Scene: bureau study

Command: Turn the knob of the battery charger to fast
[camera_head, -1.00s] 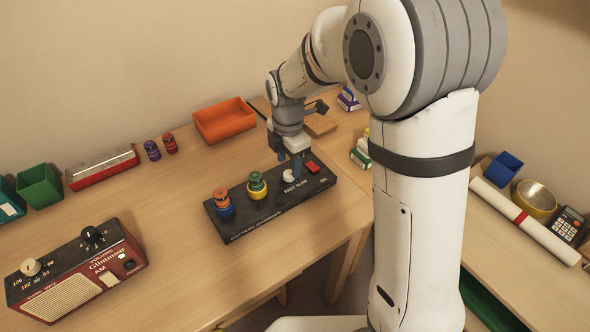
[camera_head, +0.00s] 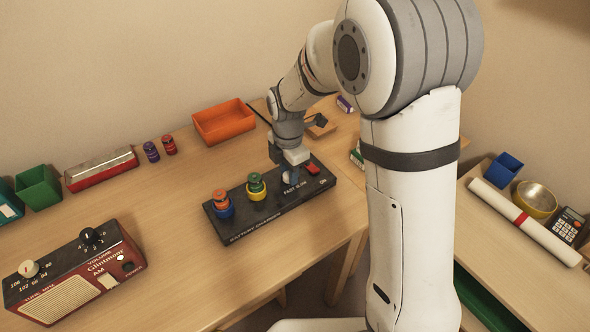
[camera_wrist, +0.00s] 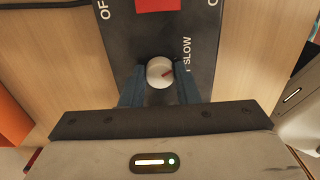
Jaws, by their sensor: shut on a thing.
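The battery charger (camera_head: 240,229) is a long black box on the desk, with "FAST SLOW" lettering beside its knob and a red switch (camera_head: 312,168) at its right end. The white knob (camera_wrist: 160,72) shows in the wrist view with a red pointer mark aimed to the right, toward the word "SLOW". My gripper (camera_wrist: 160,84) points down over the charger, its two blue fingers closed on either side of the knob. The "FAST" lettering is hidden in the wrist view.
Two coloured stacked pieces (camera_head: 222,204) (camera_head: 256,187) stand on the charger left of the knob. A radio (camera_head: 75,272) is at the front left. An orange tray (camera_head: 224,122) sits behind.

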